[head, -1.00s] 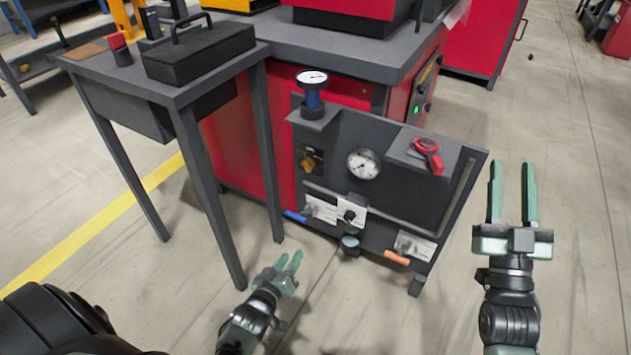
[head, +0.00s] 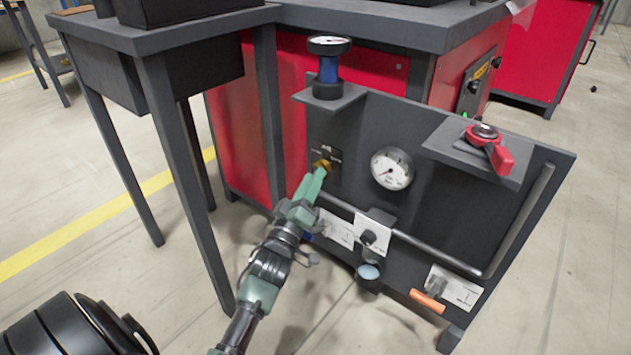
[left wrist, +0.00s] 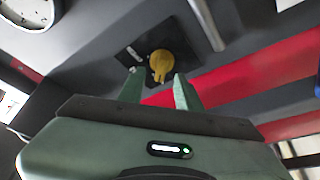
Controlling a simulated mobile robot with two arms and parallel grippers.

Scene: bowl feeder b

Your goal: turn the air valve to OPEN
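A yellow knob (head: 322,163) sits on a small dark plate on the grey panel. The label above it is too small to read surely, but this looks like the air valve. My left gripper (head: 316,175) is right at the knob and partly covers it. In the left wrist view the knob (left wrist: 170,66) shows just ahead of the fingertips, with its tab pointing down and a little left. The two fingers (left wrist: 157,88) are apart with nothing between them, and I cannot tell if either touches the knob. My right gripper is not in view.
The panel also bears a gauge (head: 392,168), a red lever (head: 492,148), an orange handle (head: 427,301) and a blue column with a dial (head: 329,68). A bent grey pipe (head: 440,256) runs below the knob. A dark table leg (head: 187,185) stands left of my left arm.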

